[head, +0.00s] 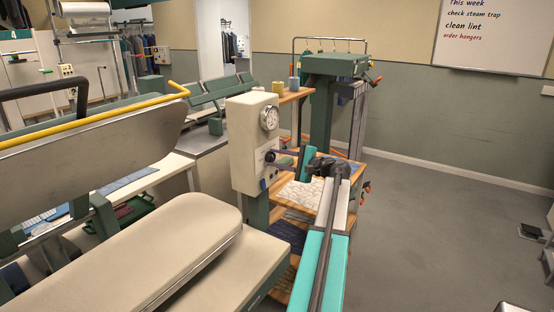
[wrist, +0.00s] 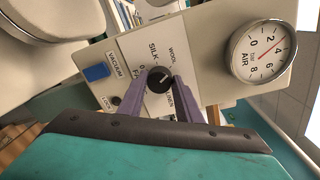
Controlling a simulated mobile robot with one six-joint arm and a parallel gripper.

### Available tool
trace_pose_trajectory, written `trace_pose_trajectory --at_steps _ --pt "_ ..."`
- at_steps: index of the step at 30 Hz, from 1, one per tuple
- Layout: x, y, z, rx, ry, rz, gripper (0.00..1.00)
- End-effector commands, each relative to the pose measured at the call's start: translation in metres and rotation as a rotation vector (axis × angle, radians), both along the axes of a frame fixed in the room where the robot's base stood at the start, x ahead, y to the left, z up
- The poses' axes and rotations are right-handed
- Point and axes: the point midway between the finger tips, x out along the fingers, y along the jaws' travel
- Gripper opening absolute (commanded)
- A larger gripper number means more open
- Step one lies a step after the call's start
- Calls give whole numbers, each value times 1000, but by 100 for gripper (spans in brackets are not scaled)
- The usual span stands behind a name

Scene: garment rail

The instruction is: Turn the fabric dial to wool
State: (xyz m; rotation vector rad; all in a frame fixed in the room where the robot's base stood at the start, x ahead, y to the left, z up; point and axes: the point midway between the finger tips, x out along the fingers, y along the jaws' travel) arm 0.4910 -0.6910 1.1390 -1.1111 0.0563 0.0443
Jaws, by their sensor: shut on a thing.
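The fabric dial (wrist: 160,80) is a small black round knob on the pale control box (head: 252,150). In the wrist view a short white mark on it points up and to the right. The words SILK and WOOL show above it, and part of another word shows below right, behind a finger. I cannot tell exactly which word the mark lines up with. My gripper (wrist: 159,88) has its two purple fingers on either side of the knob, shut on it.
A round air gauge (wrist: 263,53) and a blue vacuum switch (wrist: 96,73) sit on the same box face. A padded pressing board (head: 160,250) lies in front left. Wooden shelves (head: 300,192) stand beside the box. The floor (head: 440,220) at the right is largely clear.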

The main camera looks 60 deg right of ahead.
Motion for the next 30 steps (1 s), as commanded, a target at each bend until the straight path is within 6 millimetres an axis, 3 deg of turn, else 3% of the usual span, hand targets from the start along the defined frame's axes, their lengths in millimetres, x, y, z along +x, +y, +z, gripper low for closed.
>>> trace_pose_trajectory --at_steps 5,6,9,22,30 --pt "0 0 0 -1 0 -1 9" --pt "0 0 0 -1 0 -1 38" --pt "0 0 0 -1 0 -1 50" --pt "-5 0 0 -2 0 -1 50" --pt "-33 0 1 -2 0 -2 50"
